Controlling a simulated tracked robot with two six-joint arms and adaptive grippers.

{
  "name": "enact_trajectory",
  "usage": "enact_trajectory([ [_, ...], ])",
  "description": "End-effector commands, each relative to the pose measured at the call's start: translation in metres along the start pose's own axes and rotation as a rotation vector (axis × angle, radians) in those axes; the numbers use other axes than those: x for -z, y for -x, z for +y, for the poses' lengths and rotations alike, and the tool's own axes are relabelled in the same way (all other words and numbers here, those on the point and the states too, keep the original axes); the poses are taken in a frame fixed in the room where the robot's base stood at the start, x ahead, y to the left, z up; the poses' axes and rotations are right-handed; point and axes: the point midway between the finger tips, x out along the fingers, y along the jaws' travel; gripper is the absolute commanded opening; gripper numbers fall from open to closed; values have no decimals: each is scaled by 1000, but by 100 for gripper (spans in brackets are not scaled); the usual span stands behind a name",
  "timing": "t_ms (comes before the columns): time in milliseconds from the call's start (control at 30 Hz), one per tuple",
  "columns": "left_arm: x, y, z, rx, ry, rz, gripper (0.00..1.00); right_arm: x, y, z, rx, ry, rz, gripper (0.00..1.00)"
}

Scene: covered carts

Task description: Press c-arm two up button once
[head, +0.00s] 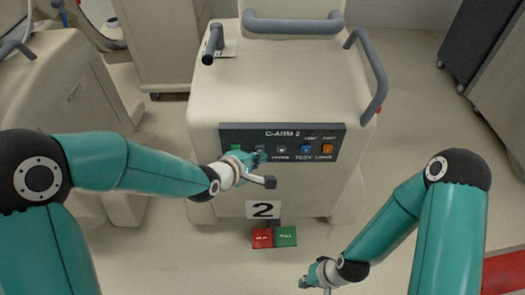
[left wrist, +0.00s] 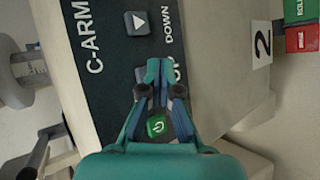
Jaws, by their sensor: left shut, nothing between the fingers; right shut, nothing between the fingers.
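The C-arm 2 cart carries a dark control panel (head: 339,135) on its front. My left gripper (head: 261,156) is shut and empty, its tips at the up button. In the left wrist view the gripper (left wrist: 156,70) covers much of the up button (left wrist: 141,75) and part of its label; whether the tips touch it I cannot tell. The down button (left wrist: 138,22), with a white triangle, is beside it, and the green power button (left wrist: 156,126) shows between the finger links. My right gripper (head: 308,282) is low at the bottom of the head view, shut and empty, away from the panel.
The panel also has a blue test button (head: 306,149) and an orange button (head: 328,149). Below are a "2" sign (head: 263,209), a red pedal (head: 262,238) and a green pedal (head: 286,236). Grey rails (head: 294,25) top the cart. Another covered cart (head: 60,85) stands left.

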Motion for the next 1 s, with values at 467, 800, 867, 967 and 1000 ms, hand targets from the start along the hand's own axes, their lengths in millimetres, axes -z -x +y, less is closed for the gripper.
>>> enact_trajectory([
  [467,-4,5,-4,1,-1,0,0,0,-3,1,0,0,0,0],
  [800,-17,22,-18,0,-1,-1,0,0,-13,5,0,0,0,0],
  [867,-20,26,-21,0,-2,-1,0,0,-15,5,0,0,0,0],
  [967,-24,33,-25,1,-1,-1,0,0,-18,6,0,0,0,0],
  [1000,-26,35,-27,1,-1,-1,0,0,-18,7,0,0,0,0],
])
